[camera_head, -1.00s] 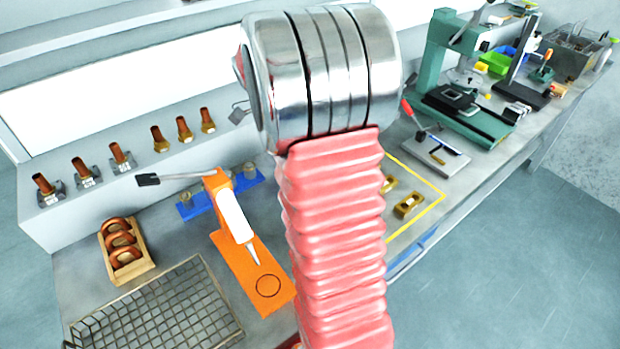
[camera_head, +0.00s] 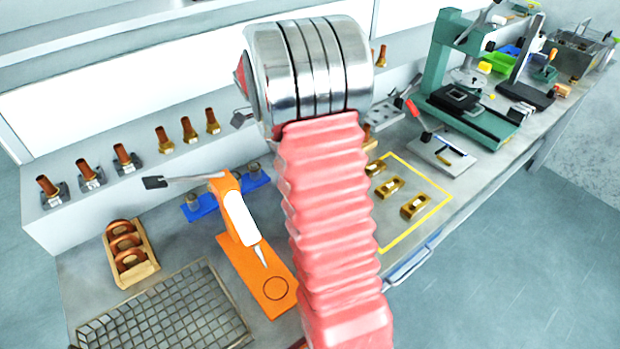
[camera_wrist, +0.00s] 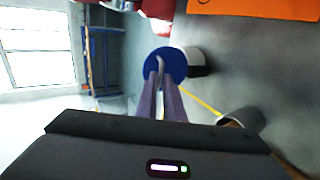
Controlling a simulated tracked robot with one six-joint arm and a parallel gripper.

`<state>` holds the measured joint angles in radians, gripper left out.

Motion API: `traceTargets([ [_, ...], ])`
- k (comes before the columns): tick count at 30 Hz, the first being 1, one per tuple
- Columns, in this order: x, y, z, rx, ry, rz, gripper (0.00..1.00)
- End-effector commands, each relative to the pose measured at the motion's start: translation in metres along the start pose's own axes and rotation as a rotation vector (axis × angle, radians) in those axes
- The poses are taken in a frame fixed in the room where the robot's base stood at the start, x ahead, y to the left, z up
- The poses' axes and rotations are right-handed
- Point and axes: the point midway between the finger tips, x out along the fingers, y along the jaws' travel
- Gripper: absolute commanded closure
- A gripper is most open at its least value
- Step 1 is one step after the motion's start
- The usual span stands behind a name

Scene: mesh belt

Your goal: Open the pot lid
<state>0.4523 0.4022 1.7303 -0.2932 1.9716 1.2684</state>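In the wrist view a round blue lid (camera_wrist: 181,54) with a thin curved grey handle (camera_wrist: 160,66) faces the camera. The pot's white and dark body (camera_wrist: 196,62) shows to the right of the lid, and the lid appears to sit on it. My gripper (camera_wrist: 161,78) points at the lid with two narrow purple fingers. The fingertips are close together at the handle. I cannot tell whether they touch or grip it. In the head view my arm's red sleeve and metal joint block the middle, and the pot and gripper are hidden.
An orange stand (camera_head: 257,277) and a wire mesh tray (camera_head: 170,318) are left of my arm. Brass blocks (camera_head: 391,187) lie within a yellow outline at right. A green press (camera_head: 455,85) stands farther back. In the wrist view a dark container (camera_wrist: 241,121) is at lower right.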

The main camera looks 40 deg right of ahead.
Motion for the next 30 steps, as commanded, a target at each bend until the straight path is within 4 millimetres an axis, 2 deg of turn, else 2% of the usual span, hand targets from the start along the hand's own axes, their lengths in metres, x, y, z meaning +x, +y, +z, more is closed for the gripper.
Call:
traceTargets([
  [7,0.0,0.001,0.0,0.0,0.001,0.001,0.75],
  [23,-0.001,0.002,0.001,-0.003,0.004,-0.001,0.75],
  [30,-0.001,0.008,0.016,-0.091,0.045,-0.069,0.75],
])
